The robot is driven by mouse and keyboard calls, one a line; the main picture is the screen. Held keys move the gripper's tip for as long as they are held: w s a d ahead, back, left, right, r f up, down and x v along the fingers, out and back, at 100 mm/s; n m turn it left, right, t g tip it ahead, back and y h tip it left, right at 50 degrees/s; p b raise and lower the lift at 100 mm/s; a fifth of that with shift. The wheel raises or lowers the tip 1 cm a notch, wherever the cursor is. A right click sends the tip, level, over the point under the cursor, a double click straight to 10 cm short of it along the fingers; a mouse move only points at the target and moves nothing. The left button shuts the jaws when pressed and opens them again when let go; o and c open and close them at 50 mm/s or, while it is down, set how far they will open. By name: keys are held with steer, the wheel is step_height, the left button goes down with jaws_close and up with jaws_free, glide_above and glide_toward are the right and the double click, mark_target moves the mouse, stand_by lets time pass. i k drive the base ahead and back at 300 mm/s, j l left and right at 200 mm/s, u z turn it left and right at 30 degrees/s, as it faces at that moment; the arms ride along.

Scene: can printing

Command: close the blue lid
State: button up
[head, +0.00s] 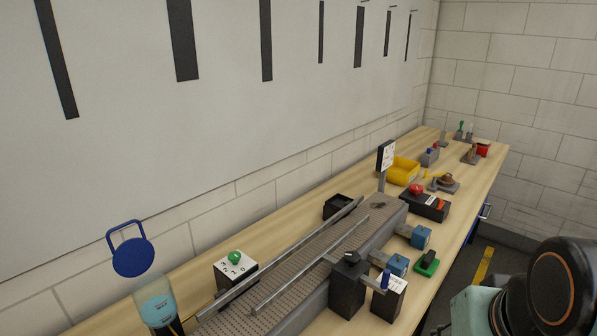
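The blue lid (133,255) is a round disc with a square loop handle (125,231) on top. It stands tilted up, open, above a clear jar (157,303) with light blue contents at the lower left. The jar's base is cut off by the frame's bottom edge. My arm shows at the lower right, far from the lid. My gripper is not in view.
A conveyor with metal rails (286,260) runs along the wooden bench (458,187). Black and blue devices (347,284) line the front. A yellow bin (403,170) is farther back.

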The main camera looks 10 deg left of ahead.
mark_target(133, 256)
steer(key=u, duration=1.85)
